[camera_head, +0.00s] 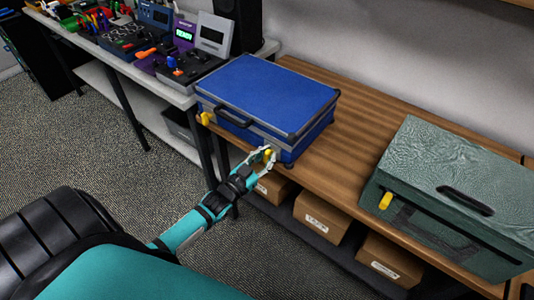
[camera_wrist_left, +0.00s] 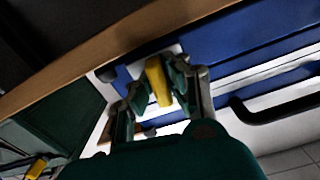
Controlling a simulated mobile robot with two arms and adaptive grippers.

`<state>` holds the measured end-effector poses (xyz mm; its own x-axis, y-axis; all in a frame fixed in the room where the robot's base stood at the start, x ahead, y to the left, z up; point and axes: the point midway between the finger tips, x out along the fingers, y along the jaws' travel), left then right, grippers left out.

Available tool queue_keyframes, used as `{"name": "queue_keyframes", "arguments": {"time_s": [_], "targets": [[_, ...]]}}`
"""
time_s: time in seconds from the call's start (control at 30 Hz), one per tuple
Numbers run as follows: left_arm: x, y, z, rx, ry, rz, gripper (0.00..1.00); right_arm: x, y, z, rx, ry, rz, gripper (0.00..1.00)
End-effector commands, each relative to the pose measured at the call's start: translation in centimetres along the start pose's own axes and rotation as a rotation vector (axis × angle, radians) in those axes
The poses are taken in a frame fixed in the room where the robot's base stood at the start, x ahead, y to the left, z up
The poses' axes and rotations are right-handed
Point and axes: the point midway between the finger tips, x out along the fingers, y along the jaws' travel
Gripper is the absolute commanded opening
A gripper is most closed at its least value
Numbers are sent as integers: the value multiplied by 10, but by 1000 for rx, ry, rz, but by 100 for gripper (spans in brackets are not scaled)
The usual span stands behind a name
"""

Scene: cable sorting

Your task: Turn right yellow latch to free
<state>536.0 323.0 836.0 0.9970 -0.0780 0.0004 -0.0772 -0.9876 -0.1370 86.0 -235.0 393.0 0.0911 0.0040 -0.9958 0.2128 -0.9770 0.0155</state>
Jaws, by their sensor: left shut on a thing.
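A blue case (camera_head: 268,92) with silver edges and a black handle (camera_head: 233,117) stands shut on the wooden bench. Its right yellow latch (camera_head: 269,153) is at the front right corner, and its left yellow latch (camera_head: 206,118) is at the front left. My left gripper (camera_head: 265,154) is shut on the right yellow latch. In the left wrist view the yellow latch (camera_wrist_left: 158,82) sits between the two fingers (camera_wrist_left: 160,88), against the blue case front (camera_wrist_left: 245,45). My right gripper is in neither view.
A green case (camera_head: 450,170) with a yellow latch (camera_head: 385,200) stands on the wooden bench (camera_head: 345,150) to the right. Cardboard boxes (camera_head: 322,217) sit on the shelf below. A grey side table (camera_head: 185,98) with several devices stands at the left.

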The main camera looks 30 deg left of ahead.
Motion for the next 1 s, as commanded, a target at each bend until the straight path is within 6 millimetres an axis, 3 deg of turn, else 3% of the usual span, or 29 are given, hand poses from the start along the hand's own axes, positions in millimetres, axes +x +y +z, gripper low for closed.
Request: {"name": "queue_keyframes", "arguments": {"time_s": [0.3, 0.87, 0.9, 1.0], "targets": [[-1, 1, 2, -127, -5, 1, 0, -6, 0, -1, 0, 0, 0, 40], [-1, 1, 2, -156, -6, 1, 0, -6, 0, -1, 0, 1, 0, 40], [-1, 1, 2, -157, -6, 1, 15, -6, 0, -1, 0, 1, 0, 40], [-1, 1, 2, -156, -5, 1, 25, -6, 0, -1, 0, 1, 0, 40]]}}
